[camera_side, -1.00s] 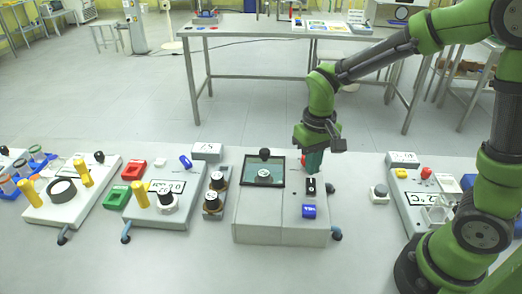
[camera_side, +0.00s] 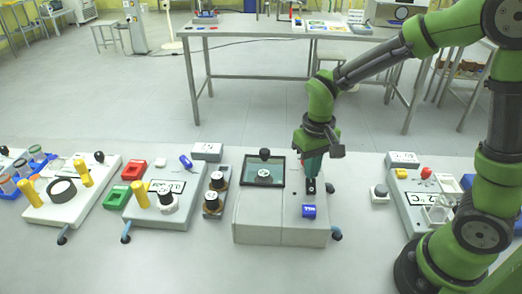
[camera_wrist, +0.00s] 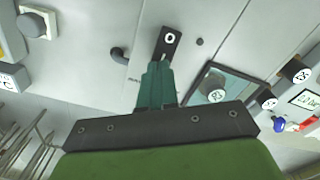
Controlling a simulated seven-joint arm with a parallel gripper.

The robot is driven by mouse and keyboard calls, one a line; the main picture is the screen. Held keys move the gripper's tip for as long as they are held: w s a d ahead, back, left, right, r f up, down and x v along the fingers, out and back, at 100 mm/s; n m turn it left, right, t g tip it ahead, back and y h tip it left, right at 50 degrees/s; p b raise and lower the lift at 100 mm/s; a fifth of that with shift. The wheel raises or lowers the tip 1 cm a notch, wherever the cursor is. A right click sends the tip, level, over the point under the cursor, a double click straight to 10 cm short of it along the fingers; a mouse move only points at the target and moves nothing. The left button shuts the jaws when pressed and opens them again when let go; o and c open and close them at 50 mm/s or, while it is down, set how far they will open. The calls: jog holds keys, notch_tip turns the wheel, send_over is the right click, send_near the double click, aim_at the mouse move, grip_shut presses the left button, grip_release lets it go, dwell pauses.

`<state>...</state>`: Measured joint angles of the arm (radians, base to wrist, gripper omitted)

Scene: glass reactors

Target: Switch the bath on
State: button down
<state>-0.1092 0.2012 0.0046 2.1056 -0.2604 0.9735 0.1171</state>
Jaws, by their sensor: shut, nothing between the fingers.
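The bath is a grey box (camera_side: 262,222) in the middle of the bench in the side view, with a dark-framed window (camera_side: 278,182) in its top. A black switch (camera_side: 311,187) sits on its right part; in the wrist view its plate (camera_wrist: 170,40) shows a white O mark at one end. My gripper (camera_side: 311,176) points down over this switch, its green fingers shut and empty. In the wrist view its fingertips (camera_wrist: 158,66) are at the near end of the switch plate and hide that end. I cannot tell whether they touch it.
A blue labelled part (camera_side: 309,211) is on the bath in front of the switch, and a dark knob (camera_side: 336,233) is at its front right. Black-topped pieces (camera_side: 212,202) stand close on the left.

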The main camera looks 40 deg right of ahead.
jog(key=shift+f, duration=0.45)
jog(key=shift+r, duration=3.55)
jog(key=s+r+m+t+y, duration=0.1)
jog(key=s+r+t+y, duration=0.1)
jog(key=s+r+t, duration=0.5)
jog(key=shift+s+d+r, duration=0.25)
jog(key=shift+s+r, duration=0.55)
jog(key=shift+s, duration=0.7)
